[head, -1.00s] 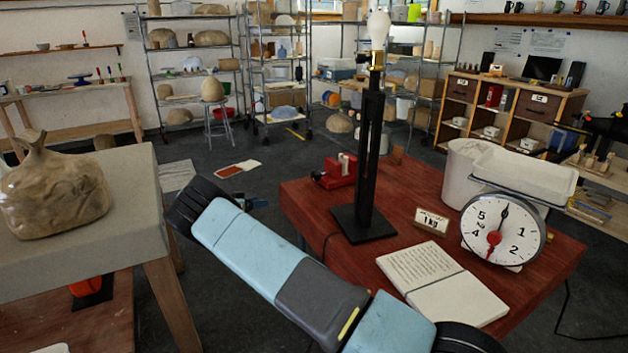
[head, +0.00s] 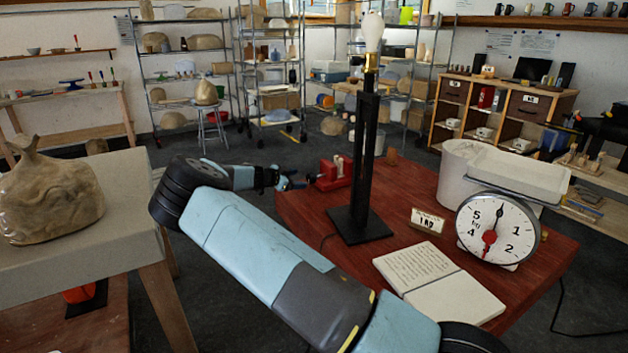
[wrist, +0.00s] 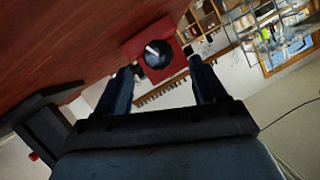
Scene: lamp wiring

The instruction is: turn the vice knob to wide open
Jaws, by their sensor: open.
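The red vice (head: 332,173) sits at the far left edge of the red-brown table in the head view. In the wrist view the vice (wrist: 133,48) shows as a red block with a round dark knob (wrist: 158,56) bearing a white mark. My gripper (wrist: 160,72) is open, with one finger to each side of the knob in that view and nothing between them. In the head view my gripper (head: 291,181) is just left of the vice. I cannot tell whether the fingers touch the knob.
The black lamp stand (head: 362,190) with a bulb (head: 372,32) rises right of the vice. A kitchen scale (head: 497,229), an open notebook (head: 440,286) and a small sign (head: 427,221) are farther right. A grey table (head: 60,215) with a wrapped lump stands at left.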

